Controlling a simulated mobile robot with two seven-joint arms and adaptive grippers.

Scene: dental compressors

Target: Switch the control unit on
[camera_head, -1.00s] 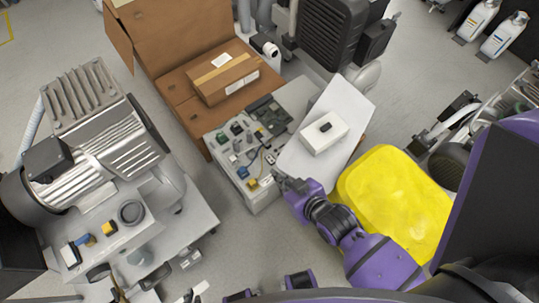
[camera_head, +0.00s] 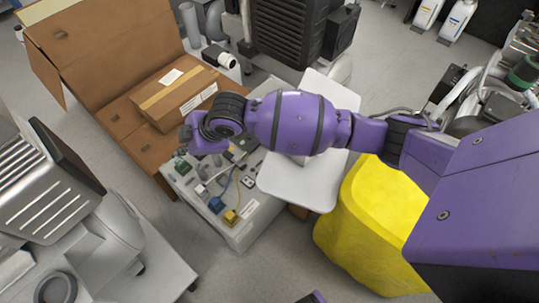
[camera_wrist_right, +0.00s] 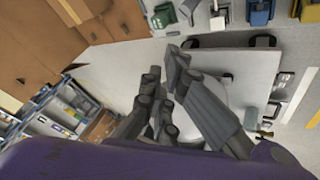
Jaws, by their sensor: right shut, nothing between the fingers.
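A light grey box with several small electrical parts and wires on its top (camera_head: 242,232) stands in the middle of the head view. I cannot tell for certain whether it is the control unit. My right arm reaches across from the right, and its purple wrist is over the back left part of this box. The arm hides most of a small white box on a pale panel (camera_head: 300,190). My right gripper's fingers are hidden in the head view. In the right wrist view, my right gripper (camera_wrist_right: 165,65) is shut and empty. My left gripper is out of view.
An open cardboard box (camera_head: 130,120) with a taped carton (camera_head: 175,95) stands behind left. A yellow container (camera_head: 375,225) is at the right of the pale panel. A grey machine (camera_head: 50,190) is at the left. Bare floor shows between it and the grey box.

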